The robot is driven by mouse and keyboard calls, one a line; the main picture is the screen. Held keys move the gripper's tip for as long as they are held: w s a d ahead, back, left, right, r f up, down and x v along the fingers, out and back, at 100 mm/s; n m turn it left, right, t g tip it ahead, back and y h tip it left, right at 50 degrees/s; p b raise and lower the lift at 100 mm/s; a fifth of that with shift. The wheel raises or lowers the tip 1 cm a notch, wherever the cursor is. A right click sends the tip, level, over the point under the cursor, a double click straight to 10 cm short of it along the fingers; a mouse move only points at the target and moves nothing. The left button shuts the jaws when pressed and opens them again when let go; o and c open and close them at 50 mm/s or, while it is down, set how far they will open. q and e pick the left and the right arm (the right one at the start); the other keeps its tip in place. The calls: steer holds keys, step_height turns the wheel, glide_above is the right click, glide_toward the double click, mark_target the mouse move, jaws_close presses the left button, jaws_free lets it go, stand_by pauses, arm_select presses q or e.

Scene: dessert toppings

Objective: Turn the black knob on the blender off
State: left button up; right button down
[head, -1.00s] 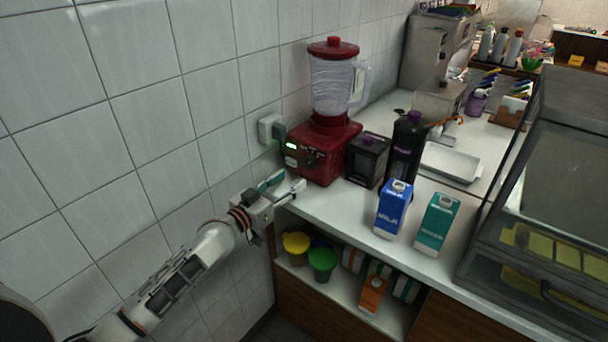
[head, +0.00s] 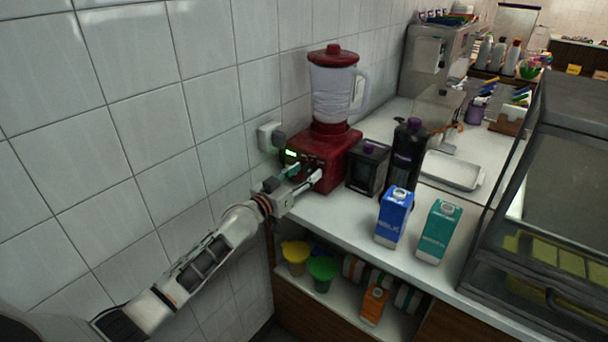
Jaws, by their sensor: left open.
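The red blender (head: 331,152) stands upright on the white counter near the tiled wall, with a clear jug and red lid on top. A small green light shows on its front panel. My left gripper (head: 305,172) is open and empty, its fingers right in front of the blender's front panel. The fingers hide part of the panel, and I cannot make out the black knob. Whether the fingertips touch the blender I cannot tell. My right gripper is not in view.
A black box-shaped container (head: 368,168) and a dark bottle (head: 407,154) stand right of the blender. Blue (head: 394,217) and teal (head: 437,231) cartons stand at the counter's front edge. A wall socket (head: 269,136) is left of the blender. A glass case (head: 540,215) fills the right.

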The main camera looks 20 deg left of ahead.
arm_select(q)
steer(key=c, duration=1)
steer(key=shift+c, duration=0.5)
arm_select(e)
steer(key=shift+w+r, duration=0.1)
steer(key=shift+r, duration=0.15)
arm_select(q)
steer(key=shift+n, duration=0.4)
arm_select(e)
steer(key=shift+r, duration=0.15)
arm_select(q)
steer(key=n+p, duration=0.1)
steer(key=n, duration=0.6)
steer(key=shift+a+n+p, duration=0.1)
steer(key=shift+n+p, duration=0.2)
steer(key=n, duration=0.4)
steer(key=shift+f, duration=0.1)
steer(key=shift+n, duration=1.7)
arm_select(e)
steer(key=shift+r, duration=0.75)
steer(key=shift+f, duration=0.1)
